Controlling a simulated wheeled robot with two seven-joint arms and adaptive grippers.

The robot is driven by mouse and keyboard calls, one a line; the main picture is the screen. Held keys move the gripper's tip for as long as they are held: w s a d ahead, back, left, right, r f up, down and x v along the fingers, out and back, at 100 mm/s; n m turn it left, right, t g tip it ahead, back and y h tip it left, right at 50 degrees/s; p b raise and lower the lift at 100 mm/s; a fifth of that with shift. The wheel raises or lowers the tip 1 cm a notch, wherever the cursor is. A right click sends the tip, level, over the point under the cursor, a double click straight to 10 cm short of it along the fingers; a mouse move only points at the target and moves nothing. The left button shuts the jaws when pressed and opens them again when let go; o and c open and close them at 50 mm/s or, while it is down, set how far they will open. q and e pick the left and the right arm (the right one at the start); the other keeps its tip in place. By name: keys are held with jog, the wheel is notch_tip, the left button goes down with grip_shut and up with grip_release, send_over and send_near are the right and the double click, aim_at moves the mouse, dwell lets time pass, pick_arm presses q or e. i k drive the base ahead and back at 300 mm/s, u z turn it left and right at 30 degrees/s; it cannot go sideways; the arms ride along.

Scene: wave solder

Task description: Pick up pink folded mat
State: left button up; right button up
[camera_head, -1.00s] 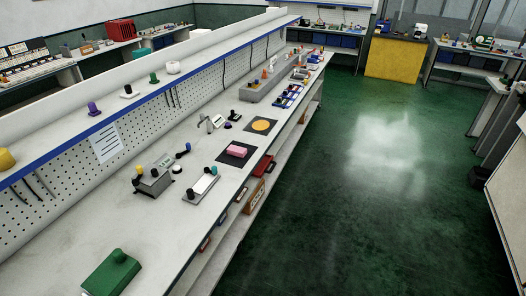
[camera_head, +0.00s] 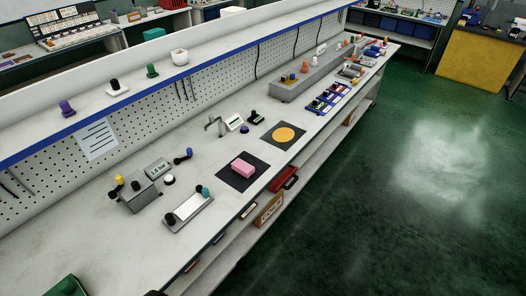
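The pink folded mat (camera_head: 243,169) is a small thick pink block. It lies on a black square pad (camera_head: 229,179) near the front edge of the long white workbench, around the middle of the view. Neither of my grippers shows clearly; a small dark shape at the bottom edge is too cut off to identify.
A black pad with an orange disc (camera_head: 283,134) lies behind the pink mat. A grey device with a white plate (camera_head: 188,208) and a grey box with knobs (camera_head: 139,195) stand to the left. A pegboard and shelf (camera_head: 226,61) run along the bench's back. Green floor (camera_head: 340,220) is clear at right.

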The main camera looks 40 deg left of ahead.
aim_at(245, 170)
jog(key=i, duration=1.9)
jog(key=u, duration=3.15)
